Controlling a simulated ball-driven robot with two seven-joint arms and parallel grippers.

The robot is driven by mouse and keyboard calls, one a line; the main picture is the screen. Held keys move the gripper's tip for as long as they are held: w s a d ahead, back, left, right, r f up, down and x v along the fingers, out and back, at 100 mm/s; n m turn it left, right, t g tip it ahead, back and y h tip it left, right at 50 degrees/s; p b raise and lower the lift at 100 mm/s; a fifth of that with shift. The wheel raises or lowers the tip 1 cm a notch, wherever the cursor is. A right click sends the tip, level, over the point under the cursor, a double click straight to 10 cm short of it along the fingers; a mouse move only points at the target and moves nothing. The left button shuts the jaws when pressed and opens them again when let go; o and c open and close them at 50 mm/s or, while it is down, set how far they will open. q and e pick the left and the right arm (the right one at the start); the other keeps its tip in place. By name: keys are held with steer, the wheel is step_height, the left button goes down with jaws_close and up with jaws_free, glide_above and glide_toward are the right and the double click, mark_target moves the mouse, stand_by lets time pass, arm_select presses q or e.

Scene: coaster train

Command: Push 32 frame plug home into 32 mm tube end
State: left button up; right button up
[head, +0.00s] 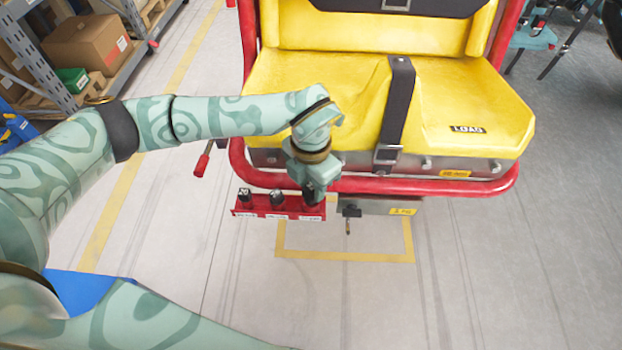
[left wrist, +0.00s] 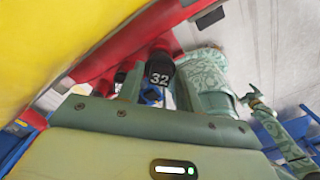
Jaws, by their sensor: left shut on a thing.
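My left gripper (head: 312,197) reaches down at the right end of the red rack (head: 262,214) below the yellow seat. In the left wrist view, a black plug (left wrist: 160,73) marked 32 sits between its fingers, and the gripper is shut on it. A red part (left wrist: 161,46) shows right behind the plug; I cannot tell whether the plug is in it or only close to it. The 32 mm tube end cannot be made out for certain. My right gripper (left wrist: 255,99) seems to show small and far off at the right of the wrist view; its jaws are unclear.
Two dark plugs (head: 277,197) (head: 243,195) stand in the rack, left of my gripper. A grey block (head: 378,206) with a yellow label is just right. The red seat frame (head: 440,188) runs close above. The floor in front is clear.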

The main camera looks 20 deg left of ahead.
stand_by(0.4)
arm_select(q)
steer(key=shift+p, duration=0.35)
steer(key=shift+f+b, duration=0.4)
steer(key=shift+f, duration=0.75)
stand_by(0.4)
steer(key=o, duration=1.5)
steer(key=shift+s, duration=0.1)
steer(key=shift+c, duration=0.2)
steer(key=shift+a, duration=0.1)
steer(key=shift+c, duration=0.7)
